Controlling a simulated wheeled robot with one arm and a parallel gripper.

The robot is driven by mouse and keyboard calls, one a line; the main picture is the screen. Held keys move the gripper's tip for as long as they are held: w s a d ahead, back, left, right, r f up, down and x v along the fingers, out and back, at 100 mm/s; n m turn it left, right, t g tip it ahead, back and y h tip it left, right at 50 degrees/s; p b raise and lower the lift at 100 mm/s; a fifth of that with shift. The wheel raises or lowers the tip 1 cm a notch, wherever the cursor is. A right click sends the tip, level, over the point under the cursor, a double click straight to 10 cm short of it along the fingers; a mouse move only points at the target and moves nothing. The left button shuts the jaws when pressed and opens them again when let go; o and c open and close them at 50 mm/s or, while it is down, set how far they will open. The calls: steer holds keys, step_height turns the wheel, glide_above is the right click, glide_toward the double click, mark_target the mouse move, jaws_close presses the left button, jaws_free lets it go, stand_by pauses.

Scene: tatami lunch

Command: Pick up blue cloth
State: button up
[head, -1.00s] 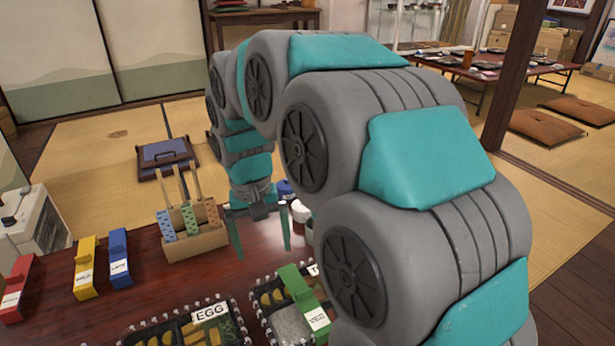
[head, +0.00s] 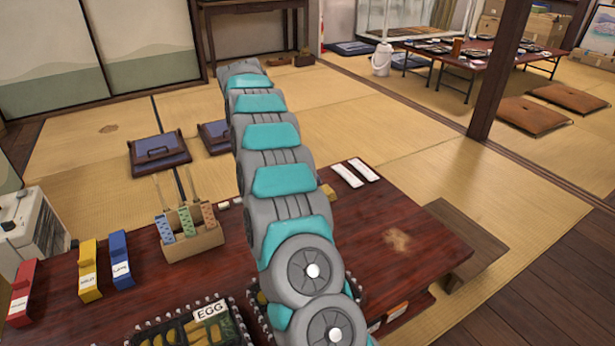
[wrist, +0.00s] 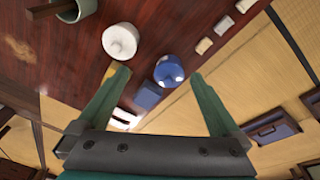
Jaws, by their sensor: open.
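My gripper (wrist: 158,75) is open and empty in the wrist view. Its two green fingers spread on either side of the blue piece and the blue pot in the picture; I see no contact, and the height is hard to tell. In the head view my arm hides the gripper and the blue piece.
A white lidded pot (wrist: 120,40) stands near one fingertip. White strips (head: 355,172) lie on the table's right part. A wooden holder (head: 192,238) with patterned pieces stands left of my arm. The table's right end (head: 430,240) is mostly clear.

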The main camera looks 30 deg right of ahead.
steer(key=shift+w+d+f+m+h+p, duration=0.4)
steer(key=shift+w+d+f+m+p, duration=0.45)
steer(key=shift+d+f, duration=1.7)
steer(key=shift+w+d+f+m+h+p, duration=0.5)
steer(key=shift+d+f+m, duration=0.65)
steer(key=shift+d+f, duration=1.3)
steer(key=shift+w+d+f+m+h+p, duration=0.4)
steer(key=shift+w+d+f+m, duration=0.95)
steer(key=shift+d, duration=2)
steer(key=shift+s+f+n, duration=0.35)
steer(key=shift+s, duration=0.15)
steer(key=c, duration=1.3)
steer(key=shift+r+p, duration=0.9)
steer(key=shift+r, duration=4.1)
